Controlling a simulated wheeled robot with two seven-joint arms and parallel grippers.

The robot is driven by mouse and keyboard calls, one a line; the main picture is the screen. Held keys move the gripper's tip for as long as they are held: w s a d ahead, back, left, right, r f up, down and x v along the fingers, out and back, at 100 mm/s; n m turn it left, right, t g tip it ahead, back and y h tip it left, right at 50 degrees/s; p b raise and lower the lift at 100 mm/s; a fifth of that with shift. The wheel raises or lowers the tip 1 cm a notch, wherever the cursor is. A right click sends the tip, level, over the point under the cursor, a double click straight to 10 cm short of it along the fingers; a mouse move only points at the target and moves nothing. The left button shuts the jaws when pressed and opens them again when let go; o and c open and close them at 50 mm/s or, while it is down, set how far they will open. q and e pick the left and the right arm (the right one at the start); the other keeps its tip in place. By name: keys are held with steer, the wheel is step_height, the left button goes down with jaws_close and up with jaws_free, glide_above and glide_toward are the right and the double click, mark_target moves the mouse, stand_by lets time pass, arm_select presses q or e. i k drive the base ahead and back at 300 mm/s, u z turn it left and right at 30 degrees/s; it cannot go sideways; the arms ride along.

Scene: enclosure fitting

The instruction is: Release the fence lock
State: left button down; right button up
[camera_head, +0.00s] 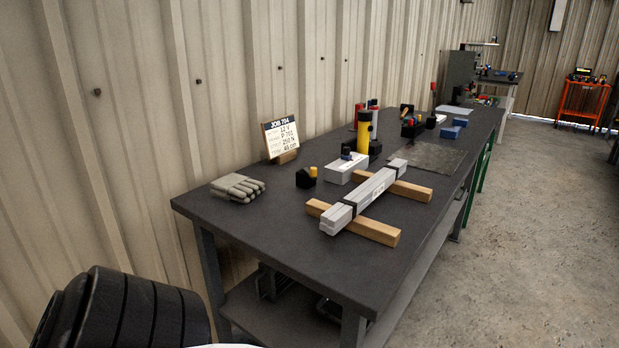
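I cannot pick out a fence or a fence lock for certain. A dark workbench (262,241) runs away from me along the wall. Strapped grey metal bars (374,192) lie across two wooden blocks (378,231) near its right edge. Behind them are a light grey box (340,173) with a small dark knob-like part on top, and a yellow and black upright cylinder (364,130). Neither of my grippers is in view.
Grey gloves (236,188), a job sign (281,139) and a small black and yellow item (306,178) are on the bench's left side. A flat metal plate (424,156) and blue blocks (450,132) lie farther back. Open floor (540,230) is at right; an orange cart (582,103) stands far off.

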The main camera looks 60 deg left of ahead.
mark_target(312, 173)
steer(key=u, duration=1.5)
